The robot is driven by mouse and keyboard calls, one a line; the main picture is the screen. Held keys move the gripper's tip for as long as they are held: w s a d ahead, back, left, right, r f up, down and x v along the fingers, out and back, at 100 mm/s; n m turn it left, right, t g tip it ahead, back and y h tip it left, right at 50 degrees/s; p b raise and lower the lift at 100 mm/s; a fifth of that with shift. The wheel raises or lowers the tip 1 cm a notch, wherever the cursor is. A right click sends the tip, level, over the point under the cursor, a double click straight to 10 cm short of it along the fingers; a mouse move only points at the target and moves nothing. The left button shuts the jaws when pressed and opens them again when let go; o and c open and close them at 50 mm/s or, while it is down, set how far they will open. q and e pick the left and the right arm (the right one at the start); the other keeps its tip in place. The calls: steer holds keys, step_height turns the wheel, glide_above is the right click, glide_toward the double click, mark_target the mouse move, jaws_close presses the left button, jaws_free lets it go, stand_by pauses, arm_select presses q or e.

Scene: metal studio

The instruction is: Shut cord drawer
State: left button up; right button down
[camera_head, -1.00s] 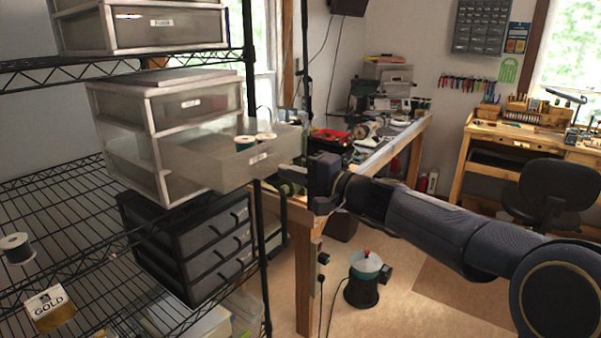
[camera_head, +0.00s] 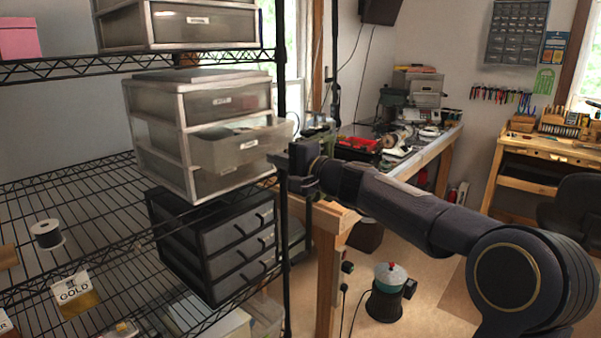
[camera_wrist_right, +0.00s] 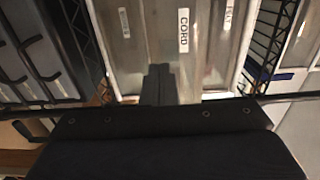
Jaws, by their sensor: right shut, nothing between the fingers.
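The cord drawer (camera_head: 246,149) is the middle drawer of a white-framed drawer unit (camera_head: 158,122) on the wire shelf. It stands out a short way from the unit's front. In the right wrist view its front shows a "CORD" label (camera_wrist_right: 183,31). My right gripper (camera_head: 281,160) is shut and empty, with its fingertips at the drawer's front. In the right wrist view the shut fingers (camera_wrist_right: 158,82) lie against or just before that front, beside the label; exact contact is hard to tell. My left gripper is not in view.
A black drawer unit (camera_head: 213,243) sits below. A wire rack post (camera_head: 283,200) stands close beside my right gripper. A spool (camera_head: 47,234) and a "GOLD" packet (camera_head: 74,293) are on the shelf at left. A wooden bench (camera_head: 329,260) stands behind my arm.

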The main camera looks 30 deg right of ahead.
mark_target(251, 148)
steer(key=p+x, duration=0.1)
steer(key=x, duration=0.8)
steer(key=shift+w, duration=0.1)
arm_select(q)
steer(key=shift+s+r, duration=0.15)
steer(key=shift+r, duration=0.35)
arm_select(e)
steer(key=shift+r, duration=0.2)
steer(key=shift+r, duration=0.1)
